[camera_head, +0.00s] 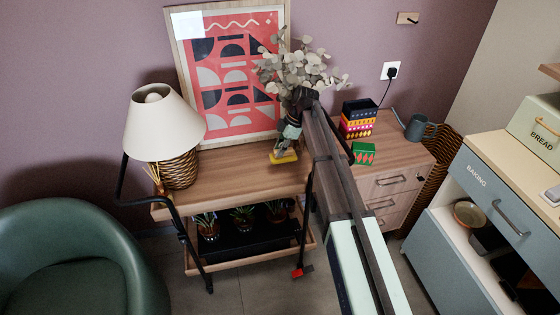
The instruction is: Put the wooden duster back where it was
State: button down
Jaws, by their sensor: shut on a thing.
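My gripper (287,147) is over the wooden trolley top, near its right end, in front of the vase of pale leaves. It points down and is shut on a small yellow thing (284,158), which I take to be the wooden duster. The thing is too small to make out its shape or material clearly. It is low over the trolley top (232,178); I cannot tell whether it touches the wood. My own arm crosses the view from the bottom right and hides part of the trolley's right end and the cabinet beside it.
A white-shaded lamp (164,122) stands at the trolley's left, with a framed print (229,75) behind. Leafy stems (300,70) rise behind my gripper. The trolley top's middle is clear.

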aim_at(280, 161)
jog(key=shift+f, duration=3.2)
jog(key=shift+f, duration=0.15)
jog(key=c, duration=1)
grip_release()
jog(key=shift+r, duration=0.25)
jog(key=v, duration=1.2)
jog(key=shift+b, duration=0.4)
jog(key=shift+f, duration=0.15)
